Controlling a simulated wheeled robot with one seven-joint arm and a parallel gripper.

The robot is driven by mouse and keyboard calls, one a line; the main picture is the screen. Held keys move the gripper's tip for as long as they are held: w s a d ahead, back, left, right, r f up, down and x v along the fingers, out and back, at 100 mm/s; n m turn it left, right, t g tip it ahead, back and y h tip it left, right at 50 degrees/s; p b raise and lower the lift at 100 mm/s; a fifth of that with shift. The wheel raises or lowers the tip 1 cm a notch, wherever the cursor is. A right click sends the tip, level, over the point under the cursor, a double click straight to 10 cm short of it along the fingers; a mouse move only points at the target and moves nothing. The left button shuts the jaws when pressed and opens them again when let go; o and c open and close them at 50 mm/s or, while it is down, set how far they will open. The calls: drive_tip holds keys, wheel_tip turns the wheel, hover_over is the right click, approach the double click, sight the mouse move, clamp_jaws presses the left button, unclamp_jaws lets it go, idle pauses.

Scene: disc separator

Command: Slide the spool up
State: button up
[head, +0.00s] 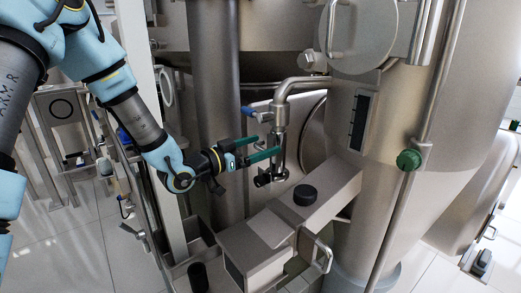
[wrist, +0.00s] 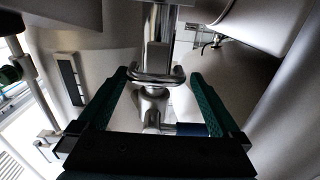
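A bright steel vertical pipe piece, seemingly the spool (head: 281,146), hangs below a bent steel pipe (head: 298,84) beside the large tank in the head view. I cannot tell its exact ends. My gripper (head: 268,146) reaches it from the left with its two green fingers spread. In the wrist view, my gripper (wrist: 160,73) has one finger on each side of a shiny ring or flange (wrist: 157,76) on the steel piece. Gaps show between both fingers and the metal. A small fitting with a blue handle (head: 250,111) sits near the pipe's upper part.
A steel box beam with a black knob (head: 305,195) lies just below the pipe. The large steel tank (head: 395,210) stands to the right, with a green knob (head: 408,160). A thick grey column (head: 217,100) stands behind my forearm.

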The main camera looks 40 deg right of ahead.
drive_tip(key=shift+a+f, duration=0.15)
drive_tip(key=shift+a, duration=0.15)
drive_tip(key=a+b, duration=0.1)
drive_tip(key=a, duration=0.9)
drive_tip(key=shift+w+b, duration=0.3)
drive_tip(key=shift+b, duration=0.1)
drive_tip(key=shift+a, duration=0.1)
